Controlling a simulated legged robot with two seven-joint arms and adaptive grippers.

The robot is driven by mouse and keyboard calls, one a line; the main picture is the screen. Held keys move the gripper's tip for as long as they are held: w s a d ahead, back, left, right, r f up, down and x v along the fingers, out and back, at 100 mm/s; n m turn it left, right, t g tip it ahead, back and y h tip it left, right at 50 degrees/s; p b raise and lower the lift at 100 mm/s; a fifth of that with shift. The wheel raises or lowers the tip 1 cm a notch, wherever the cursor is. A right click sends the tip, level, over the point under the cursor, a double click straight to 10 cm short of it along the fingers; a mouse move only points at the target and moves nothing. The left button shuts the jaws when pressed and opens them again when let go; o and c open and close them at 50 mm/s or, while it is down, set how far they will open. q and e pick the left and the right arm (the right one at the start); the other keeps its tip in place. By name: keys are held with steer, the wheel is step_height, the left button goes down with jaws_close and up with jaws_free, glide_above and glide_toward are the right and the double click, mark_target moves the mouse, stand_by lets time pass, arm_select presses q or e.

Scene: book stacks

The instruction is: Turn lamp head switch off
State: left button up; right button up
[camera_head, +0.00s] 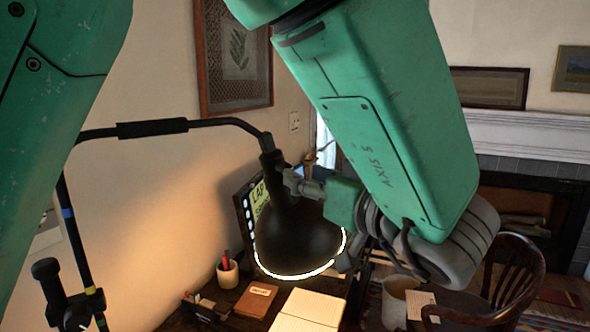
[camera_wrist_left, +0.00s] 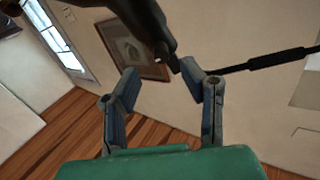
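The black desk lamp's dome-shaped head (camera_head: 297,238) hangs over the desk, and its lower rim glows white. A thin black arm (camera_head: 152,128) carries it from the left. My left gripper (camera_head: 291,183) is at the narrow neck on top of the lamp head, coming from the right. In the left wrist view, my left gripper (camera_wrist_left: 158,67) has its two grey fingers spread apart. The dark lamp head (camera_wrist_left: 140,18) reaches down to just beyond the fingertips, close to the right one. I cannot tell whether they touch. I cannot make out the switch. My right gripper is not in view.
The desk holds a pencil cup (camera_head: 227,271), a brown book (camera_head: 256,300), an open notebook (camera_head: 308,308) and a light mug (camera_head: 398,298). A wooden chair (camera_head: 515,275) stands at the right. A wall with a framed picture (camera_head: 235,60) is behind the lamp.

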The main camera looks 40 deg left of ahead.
arm_select(q)
steer(key=v, duration=1.1)
steer(key=shift+d, duration=0.35)
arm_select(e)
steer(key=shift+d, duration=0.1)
arm_select(q)
steer(key=shift+s+r, duration=0.1)
steer(key=shift+r, duration=0.05)
stand_by(0.4)
glide_toward(284, 168)
steer(key=w+x, duration=0.1)
steer(key=x, duration=0.8)
steer(key=shift+w+a+f+m, duration=0.1)
steer(key=shift+a+f+m, duration=0.15)
steer(key=shift+a+m, duration=0.15)
steer(key=shift+d, duration=0.15)
jaws_close()
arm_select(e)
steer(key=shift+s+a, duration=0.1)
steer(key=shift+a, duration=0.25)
